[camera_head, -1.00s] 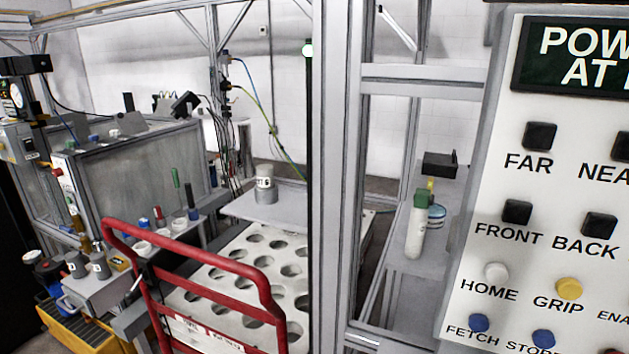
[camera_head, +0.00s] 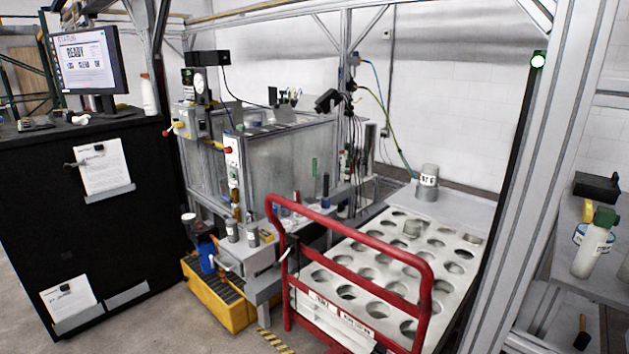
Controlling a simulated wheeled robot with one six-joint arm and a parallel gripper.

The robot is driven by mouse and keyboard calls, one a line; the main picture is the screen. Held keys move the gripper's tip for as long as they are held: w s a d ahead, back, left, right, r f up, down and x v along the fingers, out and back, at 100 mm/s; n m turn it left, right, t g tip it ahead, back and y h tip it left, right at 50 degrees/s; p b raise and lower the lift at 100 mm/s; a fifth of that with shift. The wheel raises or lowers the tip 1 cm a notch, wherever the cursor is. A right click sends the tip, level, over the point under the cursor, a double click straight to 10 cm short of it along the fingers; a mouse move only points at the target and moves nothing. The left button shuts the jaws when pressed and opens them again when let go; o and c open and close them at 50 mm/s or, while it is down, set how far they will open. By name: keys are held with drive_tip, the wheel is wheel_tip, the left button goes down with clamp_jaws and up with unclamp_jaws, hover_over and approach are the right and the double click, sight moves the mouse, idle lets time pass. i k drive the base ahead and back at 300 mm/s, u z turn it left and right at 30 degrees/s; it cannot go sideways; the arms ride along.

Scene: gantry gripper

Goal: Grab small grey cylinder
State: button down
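A short grey cylinder (camera_head: 411,228) stands in or at a hole of the white perforated tray (camera_head: 352,262), right of centre in the picture. A similar low grey piece (camera_head: 472,239) sits near the tray's right edge. A larger grey cylinder (camera_head: 427,190) with a pale, labelled upper part stands upright on the flat plate behind the tray. I cannot tell which one the task means. My gripper is not in view.
A red tubular handle frame (camera_head: 355,222) stands in front of the tray. Metal gantry posts (camera_head: 548,180) rise at the right. A black cabinet (camera_head: 90,220) with a monitor (camera_head: 88,60) stands at the left. A yellow crate (camera_head: 215,297) sits on the floor. Floor at lower left is clear.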

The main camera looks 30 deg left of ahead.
sight(430, 174)
drive_tip(key=u, duration=0.2)
drive_tip(key=k, duration=0.3)
drive_tip(key=u, duration=1.8)
drive_tip(key=i, duration=1)
drive_tip(key=u, duration=0.35)
drive_tip(key=i, duration=0.95)
drive_tip(key=z, duration=0.8)
drive_tip(key=i, duration=0.7)
drive_tip(key=z, duration=1.2)
drive_tip(key=i, duration=0.3)
drive_tip(key=z, duration=0.3)
